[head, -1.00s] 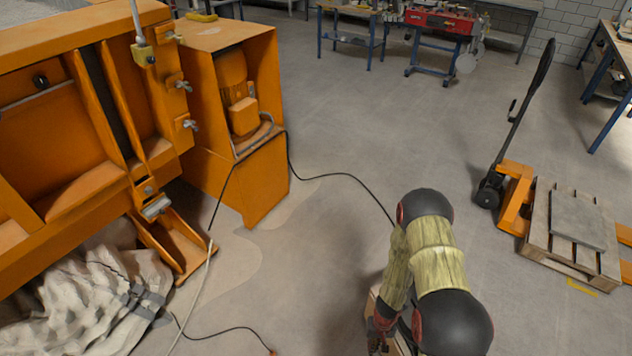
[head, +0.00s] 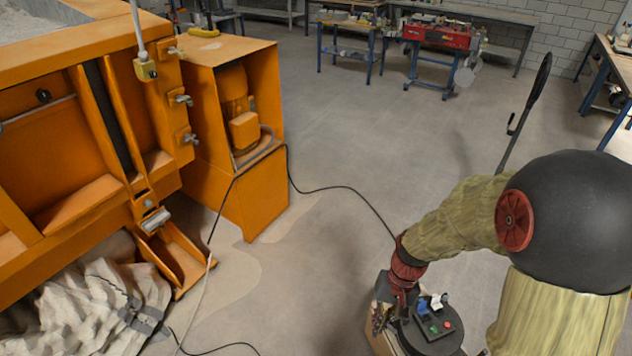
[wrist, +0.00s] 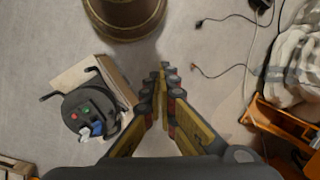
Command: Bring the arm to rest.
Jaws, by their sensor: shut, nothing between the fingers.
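My gripper (wrist: 163,72) shows in the wrist view with its yellow and black fingers brought together at the tips, with nothing between them. It points down over bare floor, to the right of a black cable reel (wrist: 88,112). In the head view my arm (head: 455,220) is bent, with a large black joint close to the camera at the right. Its far end hangs down just left of the cable reel (head: 432,328). The fingertips cannot be made out in the head view.
The orange sandbed machine (head: 70,180) and its orange motor housing (head: 262,195) stand left. A crumpled pale sheet (head: 95,300) lies below. A black cable (head: 340,187) crosses the floor. Workbenches stand behind. The pallet jack handle (head: 525,115) is partly hidden by my arm.

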